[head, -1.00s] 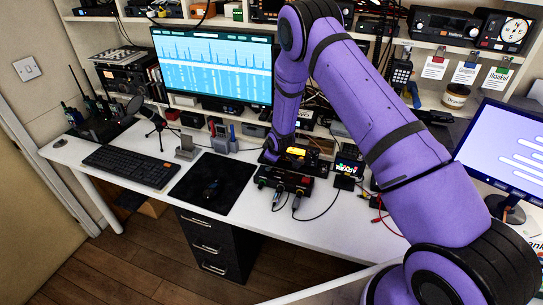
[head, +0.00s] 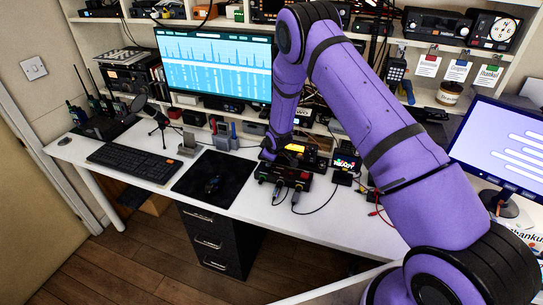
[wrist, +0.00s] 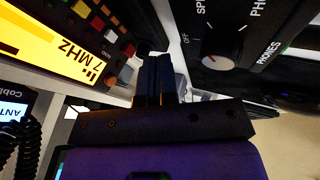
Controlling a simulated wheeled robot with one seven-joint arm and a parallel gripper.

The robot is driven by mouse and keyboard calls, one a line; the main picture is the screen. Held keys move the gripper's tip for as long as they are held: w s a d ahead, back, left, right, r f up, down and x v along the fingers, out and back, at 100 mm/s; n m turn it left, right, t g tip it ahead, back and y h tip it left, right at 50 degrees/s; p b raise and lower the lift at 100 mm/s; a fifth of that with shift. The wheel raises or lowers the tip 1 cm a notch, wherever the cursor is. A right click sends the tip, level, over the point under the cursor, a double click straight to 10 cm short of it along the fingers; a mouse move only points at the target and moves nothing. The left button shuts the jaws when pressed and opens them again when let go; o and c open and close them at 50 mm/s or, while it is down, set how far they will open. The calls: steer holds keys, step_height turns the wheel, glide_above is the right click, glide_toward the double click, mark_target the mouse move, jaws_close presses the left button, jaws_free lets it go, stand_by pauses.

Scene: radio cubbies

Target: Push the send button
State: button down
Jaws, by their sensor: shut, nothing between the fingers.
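The dark radio (head: 285,175) with a lit yellow-orange display (head: 294,148) stands on the desk, partly behind my arm. The wrist view shows a display reading "7 MHZ" (wrist: 55,32) at the left, with several small coloured buttons beside it. At the right is a black panel with a round knob (wrist: 220,45) marked "OFF" and "PHONES". My gripper (wrist: 154,62) is shut and empty, its fingertips in the gap between the two panels. I cannot tell whether they touch anything. No label reading "send" is legible. In the head view the fingertips are hard to make out.
A small "READY" screen (head: 347,161) stands just right of the radio, with cables nearby. A black mat (head: 215,172) with a mouse and a keyboard (head: 134,162) lie to the left. Shelves and a large monitor (head: 214,65) stand behind.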

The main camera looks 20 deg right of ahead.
steer(key=shift+v, duration=0.75)
steer(key=v, duration=0.8)
steer(key=shift+s+a+r, duration=0.15)
steer(key=shift+s+r, duration=0.05)
steer(key=shift+s, duration=0.05)
steer(key=s+d+r+m, duration=0.15)
steer(key=s+r, duration=0.25)
steer(key=r, duration=0.6)
steer(key=s+d+r+m, duration=0.15)
steer(key=s+r, duration=0.25)
steer(key=r, duration=0.5)
steer(key=s+d+r+m, duration=0.15)
steer(key=s+r, duration=0.35)
steer(key=r, duration=0.5)
steer(key=s+d+r+m, duration=0.1)
steer(key=s+r, duration=0.5)
steer(key=s, duration=0.9)
steer(key=s+d+r+m+g, duration=0.1)
steer(key=s+r+m, duration=0.3)
steer(key=s, duration=1.1)
step_height(320, 180, up, 2)
steer(key=shift+s+r, duration=0.15)
steer(key=shift+s, duration=0.1)
